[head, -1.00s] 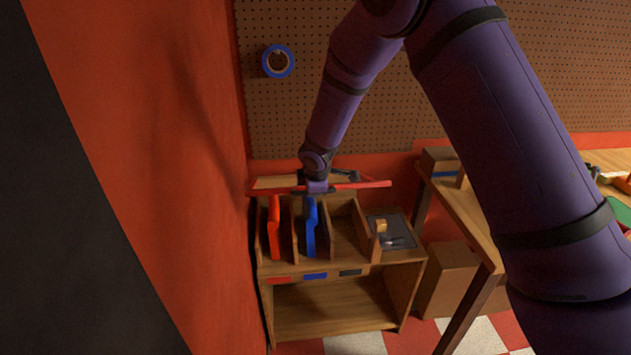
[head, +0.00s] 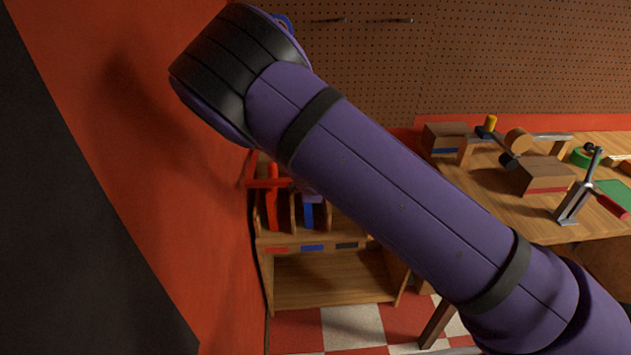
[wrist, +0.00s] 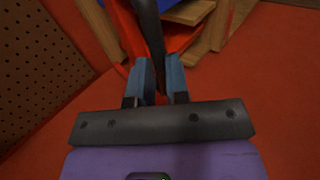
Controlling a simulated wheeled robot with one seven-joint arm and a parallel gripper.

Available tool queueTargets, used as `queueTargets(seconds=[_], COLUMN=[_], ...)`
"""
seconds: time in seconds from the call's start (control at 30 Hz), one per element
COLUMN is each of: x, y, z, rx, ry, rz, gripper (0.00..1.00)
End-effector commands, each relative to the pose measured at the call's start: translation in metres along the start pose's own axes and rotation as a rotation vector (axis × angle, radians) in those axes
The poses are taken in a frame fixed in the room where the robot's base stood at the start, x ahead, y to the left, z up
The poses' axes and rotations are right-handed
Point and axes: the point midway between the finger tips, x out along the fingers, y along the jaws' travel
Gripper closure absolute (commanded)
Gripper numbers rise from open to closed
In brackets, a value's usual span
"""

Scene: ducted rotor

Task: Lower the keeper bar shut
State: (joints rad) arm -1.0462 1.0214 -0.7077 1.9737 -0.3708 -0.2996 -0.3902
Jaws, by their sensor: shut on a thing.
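The red keeper bar (head: 268,183) shows by its left end in the head view, above the left slots of a wooden rack; my arm hides the rest of it. In the wrist view my gripper (wrist: 158,68) has its blue-grey fingers closed on a dark rod (wrist: 149,25), which looks like the bar's handle. In the head view the fingers are hidden behind my forearm. A red plate (head: 273,210) and a blue plate (head: 309,214) stand in the rack's slots. Whether the bar touches the rack cannot be told.
The wooden rack (head: 330,262) stands close to the red wall (head: 130,130) on its left. A workbench (head: 500,195) with blocks and tools is on the right. A pegboard (head: 480,60) is behind. The lower shelf is empty where visible.

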Motion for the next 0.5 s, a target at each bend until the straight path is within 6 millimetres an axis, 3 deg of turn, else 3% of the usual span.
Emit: queueTargets(seconds=[0.17,0.37,0.5], x=[0.0115,0.0105,0.0105], y=[-0.0111,-0.0094,-0.0096], z=[-0.0103,-0.0091,-0.0090], rx=[-0.003,0.001,0.001], ry=[0.000,0.001,0.000], rz=[0.050,0.046,0.046], gripper=[1.00,0.58,0.58])
